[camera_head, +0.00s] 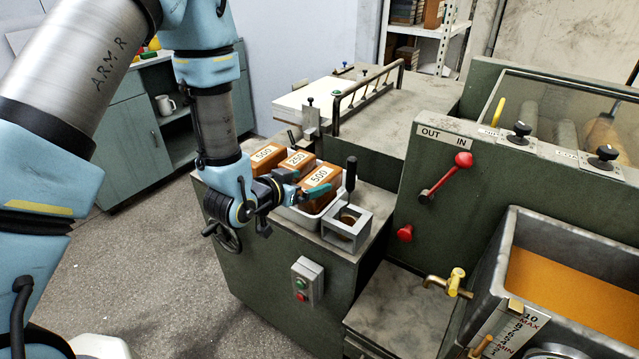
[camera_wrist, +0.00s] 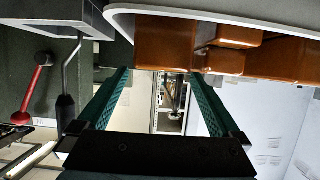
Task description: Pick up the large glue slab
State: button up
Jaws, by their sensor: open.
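Two large brown glue slabs labelled 500 sit in a pale tray (camera_head: 299,218): one at the back left (camera_head: 266,154), one at the front right (camera_head: 320,176). A smaller slab labelled 250 (camera_head: 297,159) lies between them. My gripper (camera_head: 306,188) is open and empty, beside the front-right 500 slab, with its teal fingers hiding part of it. In the wrist view my gripper's (camera_wrist: 155,80) fingers are spread with nothing between them. Brown slabs (camera_wrist: 165,42) and the tray rim (camera_wrist: 205,22) show at the top there. I cannot tell whether a finger touches a slab.
A grey square fixture (camera_head: 347,228) and a black-knobbed lever (camera_head: 351,172) stand right of the tray. A red-handled lever (camera_head: 445,178) is on the green machine. An orange-filled tank (camera_head: 570,285) is at the lower right. The floor at left is clear.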

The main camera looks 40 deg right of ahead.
jog(key=shift+p+x, duration=1.4)
jog(key=shift+x, duration=1.5)
jog(key=shift+f, duration=0.15)
jog(key=shift+c, duration=0.2)
grip_shut()
